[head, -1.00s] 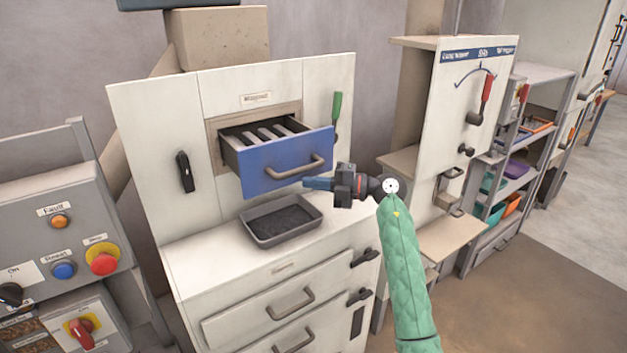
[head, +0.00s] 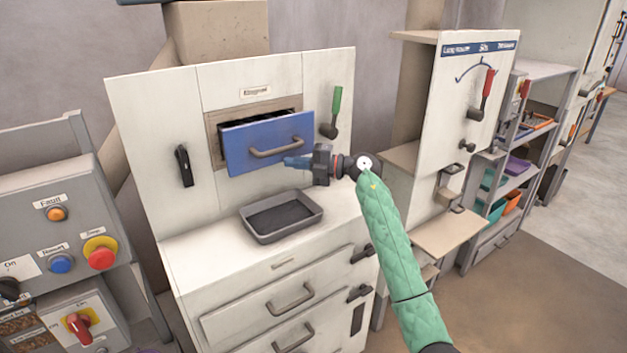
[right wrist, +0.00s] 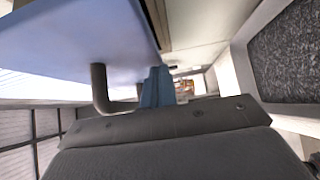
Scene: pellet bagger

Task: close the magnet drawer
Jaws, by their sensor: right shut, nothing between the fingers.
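The magnet drawer (head: 262,141) has a blue front with a grey bar handle (head: 276,149). It sits in the white cabinet under the Magnet label and stands out a little from its opening, with a dark gap along its top. My right gripper (head: 287,162) is shut and empty, its blue fingertips at the lower part of the drawer front, near the handle. In the right wrist view the blue fingers (right wrist: 157,88) are together next to the drawer front (right wrist: 85,35) and the handle (right wrist: 100,90); whether they touch it I cannot tell. My left gripper is not in view.
A grey tray (head: 281,215) with dark contents stands on the ledge below the drawer. A green-handled lever (head: 335,110) and a black handle (head: 184,166) flank the opening. A control panel (head: 70,235) is at the left, a cabinet with a red lever (head: 487,90) at the right.

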